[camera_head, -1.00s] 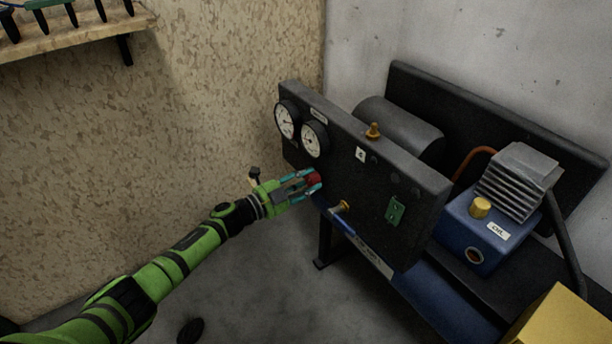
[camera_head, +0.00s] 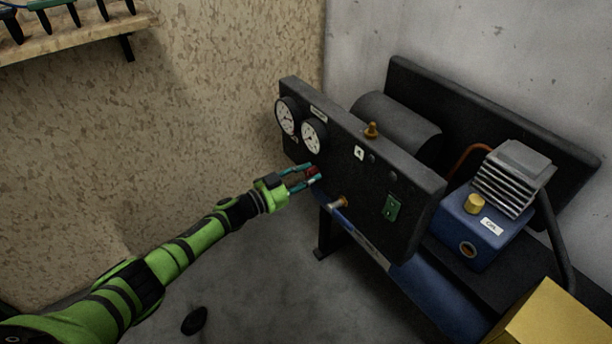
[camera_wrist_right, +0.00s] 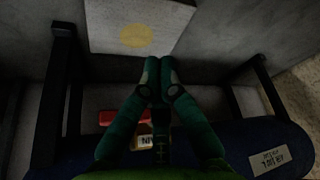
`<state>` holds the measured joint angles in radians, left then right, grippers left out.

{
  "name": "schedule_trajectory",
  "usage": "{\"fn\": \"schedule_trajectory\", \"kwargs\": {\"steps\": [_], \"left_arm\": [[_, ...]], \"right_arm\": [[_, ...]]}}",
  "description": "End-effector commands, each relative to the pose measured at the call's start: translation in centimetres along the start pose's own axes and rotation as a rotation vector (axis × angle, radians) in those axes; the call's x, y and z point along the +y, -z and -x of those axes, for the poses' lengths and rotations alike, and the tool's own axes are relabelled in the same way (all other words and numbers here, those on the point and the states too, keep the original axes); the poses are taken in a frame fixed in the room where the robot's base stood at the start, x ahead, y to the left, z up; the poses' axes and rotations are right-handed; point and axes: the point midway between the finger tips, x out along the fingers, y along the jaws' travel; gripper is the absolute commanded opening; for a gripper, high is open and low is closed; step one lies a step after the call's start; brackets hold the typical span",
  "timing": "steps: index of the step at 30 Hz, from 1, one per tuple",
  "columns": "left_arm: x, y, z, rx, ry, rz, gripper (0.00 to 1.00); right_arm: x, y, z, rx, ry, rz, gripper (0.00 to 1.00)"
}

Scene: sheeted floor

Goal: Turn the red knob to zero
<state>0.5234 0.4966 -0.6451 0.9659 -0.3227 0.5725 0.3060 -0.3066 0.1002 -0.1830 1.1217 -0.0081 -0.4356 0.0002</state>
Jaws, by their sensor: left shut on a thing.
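The red knob (camera_head: 313,172) sits low on the front of the dark panel (camera_head: 365,192), below the two round white gauges. My left gripper (camera_head: 309,176) reaches it from the left, with its teal fingers on either side of it, and is shut on it. The fingers partly cover the knob, and its pointer or scale is too small to read. My right gripper (camera_wrist_right: 159,72) shows in the right wrist view with its green fingertips together and nothing visible between them, away from the knob.
A brass valve (camera_head: 338,203) sticks out below and right of the knob. A green switch (camera_head: 392,207) is farther right. A blue machine (camera_head: 476,235) and a yellow box (camera_head: 552,320) stand at the right. A wooden shelf (camera_head: 80,38) is at upper left.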

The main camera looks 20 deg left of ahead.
Motion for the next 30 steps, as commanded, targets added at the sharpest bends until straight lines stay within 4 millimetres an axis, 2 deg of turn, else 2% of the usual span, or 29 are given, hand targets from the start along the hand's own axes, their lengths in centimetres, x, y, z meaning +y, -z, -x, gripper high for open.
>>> {"fn": "schedule_trajectory", "kwargs": {"steps": [1,12,13,14,25,30], "left_arm": [[0.5,0.3,-0.2,0.011,-0.008,0.004,0.04],[0.4,0.4,-0.2,0.012,-0.007,0.006,0.04],[0.4,0.4,-0.2,0.012,-0.007,0.005,0.48],[0.4,0.4,-0.2,0.012,-0.007,0.005,0.60],[0.1,0.1,0.1,0.004,-0.001,0.004,0.60],[0.0,-0.1,2.0,0.001,-0.001,0.003,0.60]], "right_arm": [[0.0,0.1,0.0,0.002,0.000,0.000,0.00],[0.0,0.1,0.0,0.003,0.000,0.001,0.00],[0.0,0.1,0.0,0.003,0.000,0.001,0.00],[0.0,0.1,0.0,0.003,0.000,0.001,0.00],[0.1,-0.2,0.0,-0.005,-0.001,0.000,0.00],[0.0,-0.1,0.0,-0.003,0.000,0.000,0.00]]}}
